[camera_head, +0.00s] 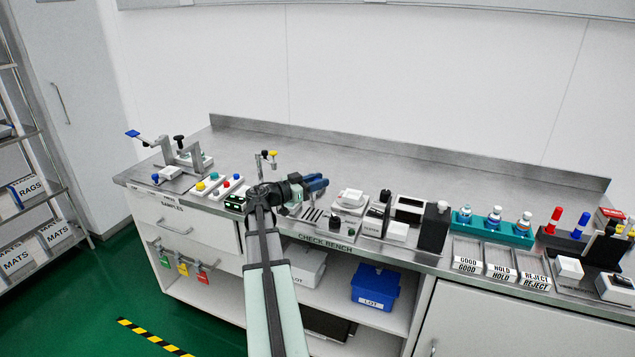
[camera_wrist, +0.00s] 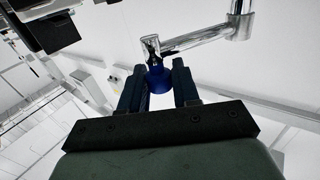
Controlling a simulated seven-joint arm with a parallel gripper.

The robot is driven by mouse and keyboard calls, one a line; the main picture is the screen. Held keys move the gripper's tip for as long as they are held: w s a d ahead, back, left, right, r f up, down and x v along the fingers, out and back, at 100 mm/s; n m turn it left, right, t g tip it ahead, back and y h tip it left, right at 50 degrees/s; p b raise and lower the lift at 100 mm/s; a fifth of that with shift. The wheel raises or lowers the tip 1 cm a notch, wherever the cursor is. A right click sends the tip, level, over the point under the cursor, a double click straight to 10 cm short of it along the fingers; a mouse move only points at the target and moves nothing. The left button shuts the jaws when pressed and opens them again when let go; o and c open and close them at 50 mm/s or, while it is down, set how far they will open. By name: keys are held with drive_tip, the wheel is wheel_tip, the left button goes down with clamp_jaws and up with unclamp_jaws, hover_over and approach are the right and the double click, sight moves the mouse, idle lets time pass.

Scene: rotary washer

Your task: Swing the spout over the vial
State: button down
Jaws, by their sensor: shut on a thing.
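My gripper (camera_head: 316,183) is over the bench front, left of centre in the head view. In the wrist view its two dark fingers (camera_wrist: 157,80) are shut on a rounded blue knob (camera_wrist: 158,84). A chrome spout arm (camera_wrist: 198,39) runs from just above this knob to an upright chrome post (camera_wrist: 241,20) at the upper right. Which part the gripper holds is hidden there. I cannot pick out a vial under the spout.
The steel bench (camera_head: 400,165) is clear along the back. A teal rack (camera_head: 493,229) with several capped bottles stands at the right. A black block (camera_head: 434,230) and small instruments stand between it and my gripper. A clamp fixture (camera_head: 178,155) is at the left.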

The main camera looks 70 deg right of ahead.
drive_tip(key=w+m+g+y, duration=0.1)
drive_tip(key=g+y, duration=0.1)
drive_tip(key=w+m+g+y, duration=0.2)
drive_tip(key=shift+a+m, duration=0.3)
drive_tip(key=shift+a, duration=0.1)
drive_tip(key=shift+w+a+m+g+y, duration=0.1)
drive_tip(key=shift+w+m+g+y, duration=0.5)
drive_tip(key=shift+y, duration=0.3)
drive_tip(key=shift+w+a+m+g+y, duration=0.1)
drive_tip(key=shift+w+m+g+y, duration=0.2)
drive_tip(key=shift+m+y, duration=0.5)
drive_tip(key=shift+w+a+m+g+y, duration=0.1)
drive_tip(key=shift+w+m+g+y, duration=0.4)
drive_tip(key=shift+y, duration=0.5)
drive_tip(key=shift+w, duration=0.1)
drive_tip(key=c, duration=1)
unclamp_jaws()
drive_tip(key=shift+o, duration=0.2)
drive_tip(key=shift+r, duration=0.15)
wheel_tip(320, 180, up, 10)
drive_tip(key=shift+c, duration=0.4)
